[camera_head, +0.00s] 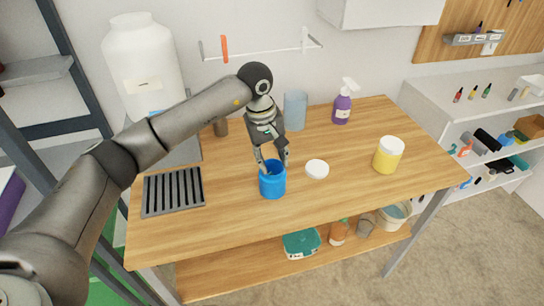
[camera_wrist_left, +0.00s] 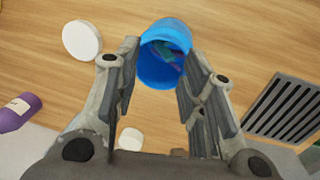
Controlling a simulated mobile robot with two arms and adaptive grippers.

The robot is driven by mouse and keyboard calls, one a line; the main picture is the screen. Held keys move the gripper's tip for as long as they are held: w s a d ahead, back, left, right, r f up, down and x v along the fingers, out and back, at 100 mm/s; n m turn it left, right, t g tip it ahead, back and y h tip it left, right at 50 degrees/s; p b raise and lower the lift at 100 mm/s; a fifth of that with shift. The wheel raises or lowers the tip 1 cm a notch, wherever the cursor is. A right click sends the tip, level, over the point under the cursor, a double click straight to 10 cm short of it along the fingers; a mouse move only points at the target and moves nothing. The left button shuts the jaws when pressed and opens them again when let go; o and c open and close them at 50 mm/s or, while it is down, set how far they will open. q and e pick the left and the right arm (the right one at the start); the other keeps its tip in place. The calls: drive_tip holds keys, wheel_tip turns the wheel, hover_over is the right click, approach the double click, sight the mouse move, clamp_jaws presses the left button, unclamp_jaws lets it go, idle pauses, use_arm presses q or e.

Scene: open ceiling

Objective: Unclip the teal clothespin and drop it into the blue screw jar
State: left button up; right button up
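The blue screw jar (camera_head: 272,184) stands open and upright on the wooden table. My left gripper (camera_head: 272,162) points down at its mouth with fingers apart and nothing seen between them. In the left wrist view the jar (camera_wrist_left: 163,72) shows beyond the open fingertips of my left gripper (camera_wrist_left: 163,50). A teal piece that looks like the clothespin (camera_wrist_left: 165,52) lies inside the jar, partly shaded, with a small reddish or purple bit beside it. A white round lid (camera_head: 317,169) lies right of the jar. My right gripper is not in view.
A black slotted tray (camera_head: 173,191) lies left of the jar. A yellow jar (camera_head: 388,155), purple spray bottle (camera_head: 342,108) and clear bluish cup (camera_head: 295,110) stand on the table. The front middle is clear.

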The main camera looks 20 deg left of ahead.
use_arm(q)
wheel_tip(320, 180, up, 12)
drive_tip(key=s+a, duration=0.1)
drive_tip(key=shift+a, duration=0.3)
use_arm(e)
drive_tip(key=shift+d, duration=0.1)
use_arm(q)
drive_tip(key=shift+f, duration=0.15)
idle(0.4)
